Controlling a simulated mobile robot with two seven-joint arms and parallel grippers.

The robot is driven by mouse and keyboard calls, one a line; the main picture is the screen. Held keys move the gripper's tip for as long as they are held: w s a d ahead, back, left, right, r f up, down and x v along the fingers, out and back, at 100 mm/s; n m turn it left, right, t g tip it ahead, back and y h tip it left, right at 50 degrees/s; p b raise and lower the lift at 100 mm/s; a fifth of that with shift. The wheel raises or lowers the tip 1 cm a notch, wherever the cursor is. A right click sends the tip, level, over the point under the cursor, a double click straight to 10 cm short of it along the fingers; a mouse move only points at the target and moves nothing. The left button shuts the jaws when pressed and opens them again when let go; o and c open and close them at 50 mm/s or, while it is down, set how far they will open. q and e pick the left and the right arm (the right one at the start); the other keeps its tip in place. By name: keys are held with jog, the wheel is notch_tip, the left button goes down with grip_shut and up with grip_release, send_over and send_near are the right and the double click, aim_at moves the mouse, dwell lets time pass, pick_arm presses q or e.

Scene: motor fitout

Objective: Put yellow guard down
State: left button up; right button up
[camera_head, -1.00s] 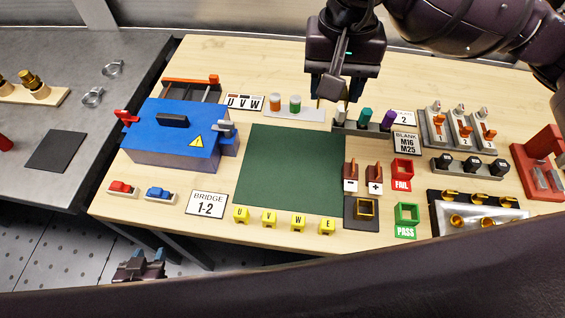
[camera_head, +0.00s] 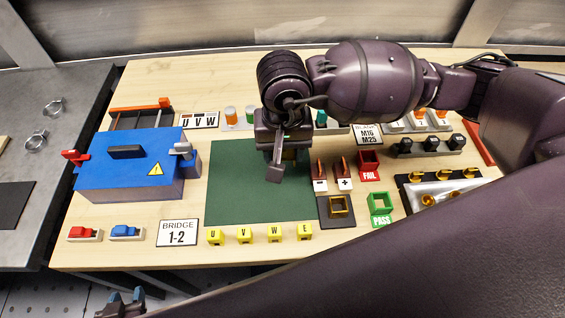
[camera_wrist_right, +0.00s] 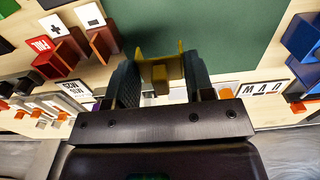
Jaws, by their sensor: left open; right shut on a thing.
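My right gripper (camera_head: 280,165) hangs over the upper right part of the green mat (camera_head: 240,200). In the right wrist view its two fingers (camera_wrist_right: 160,85) are closed on a yellow guard (camera_wrist_right: 178,62), a bracket-like piece with upright sides. The guard is mostly hidden behind the gripper in the head view. I cannot tell whether the guard touches the mat. My left gripper (camera_head: 122,300) is low at the bottom left, off the table, open and empty.
A blue box (camera_head: 130,175) stands left of the mat. Several yellow lettered blocks (camera_head: 245,236) line its front edge. Right of it are the minus and plus blocks (camera_head: 321,175), a dark plate with a gold frame (camera_head: 341,206), and the FAIL (camera_head: 369,163) and PASS (camera_head: 380,203) bins.

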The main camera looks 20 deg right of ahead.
jog(key=shift+f, duration=2.6)
jog(key=shift+f+b, duration=0.15)
jog(key=shift+b, duration=0.2)
jog(key=o, duration=0.9)
notch_tip(320, 180, up, 12)
jog(key=shift+r+p, duration=0.2)
jog(key=shift+p, duration=0.3)
